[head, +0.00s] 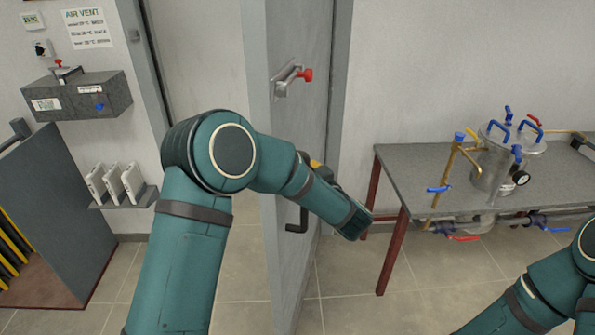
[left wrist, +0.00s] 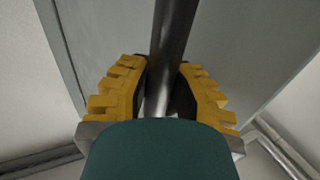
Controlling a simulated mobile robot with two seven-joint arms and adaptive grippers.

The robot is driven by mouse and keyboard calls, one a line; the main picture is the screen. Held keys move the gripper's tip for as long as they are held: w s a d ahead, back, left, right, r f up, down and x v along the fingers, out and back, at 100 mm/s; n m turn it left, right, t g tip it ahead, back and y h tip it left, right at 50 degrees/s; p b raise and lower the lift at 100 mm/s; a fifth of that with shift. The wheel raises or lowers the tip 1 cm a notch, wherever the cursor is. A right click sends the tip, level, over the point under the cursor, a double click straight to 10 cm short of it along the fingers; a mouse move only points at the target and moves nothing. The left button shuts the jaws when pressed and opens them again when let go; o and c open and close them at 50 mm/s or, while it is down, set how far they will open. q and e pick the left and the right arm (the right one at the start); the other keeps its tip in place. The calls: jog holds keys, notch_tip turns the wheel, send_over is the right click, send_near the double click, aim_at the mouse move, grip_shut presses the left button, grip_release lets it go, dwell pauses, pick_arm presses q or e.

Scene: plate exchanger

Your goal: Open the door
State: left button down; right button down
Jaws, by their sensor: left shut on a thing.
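The grey door (head: 292,130) stands ajar, its edge turned toward me, with a gap between it and the left side of the frame. A latch with a red knob (head: 305,75) is high on the door. A dark handle bar (head: 303,215) is lower down, partly hidden behind my left arm. In the left wrist view, the yellow-padded fingers of my left gripper (left wrist: 168,80) are on both sides of the metal handle bar (left wrist: 174,35), shut on it. In the head view the gripper is mostly hidden by my arm. My right gripper is out of view; only part of that arm shows.
A grey table (head: 405,175) with red legs stands right of the door, carrying a metal vessel (head: 493,165) with blue handles and pipes. At left are a wall box (head: 70,98), a small shelf (head: 125,200) and a grey panel (head: 55,210). Tiled floor before the door is clear.

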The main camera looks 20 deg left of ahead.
pick_arm(q)
jog(key=shift+d+f, duration=0.2)
jog(key=shift+d, duration=0.55)
jog(key=c, duration=1)
grip_release()
jog(key=shift+o, duration=1)
jog(key=shift+s+r, duration=0.2)
jog(key=shift+r, duration=0.05)
jog(key=shift+w, duration=0.1)
jog(key=v, duration=1.2)
